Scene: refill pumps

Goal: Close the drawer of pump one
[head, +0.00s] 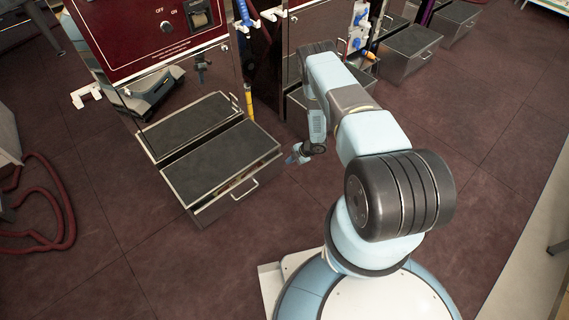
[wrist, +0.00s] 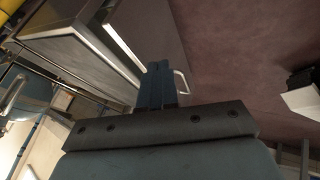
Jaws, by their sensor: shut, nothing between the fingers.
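The drawer of pump one (head: 222,168) is a metal box with a dark top. It sticks out from the shiny front below the red panel (head: 150,30). Its bar handle (head: 245,188) is on the front face. My gripper (head: 292,159) is low, just right of the drawer's front right corner, with a visible gap to the handle. In the wrist view my blue fingers (wrist: 157,88) are together with nothing between them. A pale bar, which looks like the handle (wrist: 182,82), shows just beyond them, and whether they touch cannot be told.
The shiny pump front mirrors the drawer and my base. Hoses and a yellow nozzle (head: 248,103) hang right of the panel. More metal boxes (head: 409,52) stand at the back right. A red hose (head: 62,215) lies on the left floor. The floor before the drawer is clear.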

